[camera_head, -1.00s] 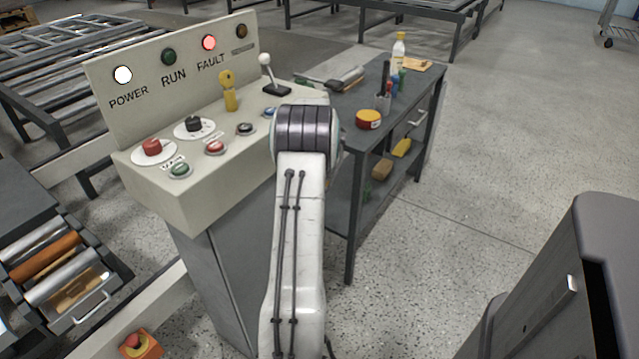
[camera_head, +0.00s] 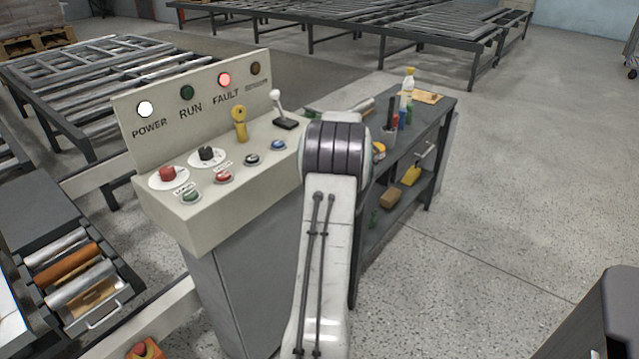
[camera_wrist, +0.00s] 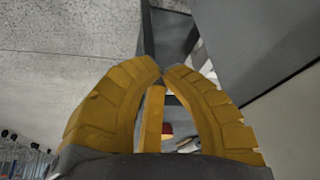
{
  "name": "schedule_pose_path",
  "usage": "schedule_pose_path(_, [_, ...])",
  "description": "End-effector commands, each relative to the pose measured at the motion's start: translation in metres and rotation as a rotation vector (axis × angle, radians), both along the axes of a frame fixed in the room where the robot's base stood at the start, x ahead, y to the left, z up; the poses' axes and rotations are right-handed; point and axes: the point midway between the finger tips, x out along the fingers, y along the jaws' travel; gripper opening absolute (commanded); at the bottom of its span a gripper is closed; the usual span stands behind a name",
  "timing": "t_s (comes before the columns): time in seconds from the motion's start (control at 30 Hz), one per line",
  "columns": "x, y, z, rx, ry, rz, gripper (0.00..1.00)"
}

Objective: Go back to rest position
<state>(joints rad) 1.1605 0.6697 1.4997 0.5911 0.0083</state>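My gripper (camera_wrist: 162,72) shows in the wrist view with its yellow fingers curved in and their tips almost meeting. A third yellow piece shows between them, and I see nothing held. In the head view my white arm stands upright in front of the control panel (camera_head: 240,188) and the workbench, and the gripper is hidden there. The panel's POWER light (camera_head: 145,109) glows white and its FAULT light (camera_head: 224,80) glows red. The RUN light (camera_head: 187,92) is dark green.
The panel carries a yellow key-like handle (camera_head: 240,123), a lever (camera_head: 281,108) and several buttons. A dark workbench (camera_head: 432,115) with a bottle (camera_head: 407,86) stands right of my arm. A roller drawer (camera_head: 75,285) is at left. Open floor (camera_head: 530,170) lies right.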

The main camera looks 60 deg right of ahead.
Motion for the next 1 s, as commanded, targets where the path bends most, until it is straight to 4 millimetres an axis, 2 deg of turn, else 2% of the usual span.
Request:
schedule_pose_path(0.1, [0.001,0.002,0.008,0.001,0.001,0.003,0.00])
schedule_pose_path(0.4, [0.004,0.005,0.009,0.002,0.001,0.009,0.00])
schedule_pose_path(0.47, [0.009,0.010,0.013,0.002,0.001,0.022,0.00])
schedule_pose_path(0.57, [0.027,0.032,0.025,0.005,0.003,0.070,0.00])
schedule_pose_path(0.67, [0.052,0.071,0.043,0.012,0.008,0.149,0.00])
schedule_pose_path(0.77, [0.078,0.126,0.064,0.023,0.015,0.254,0.00])
schedule_pose_path(0.9, [0.099,0.215,0.090,0.039,0.032,0.419,0.00])
schedule_pose_path(0.97, [0.101,0.255,0.099,0.046,0.040,0.493,0.00])
schedule_pose_path(1.0, [0.099,0.281,0.105,0.051,0.046,0.543,0.00])
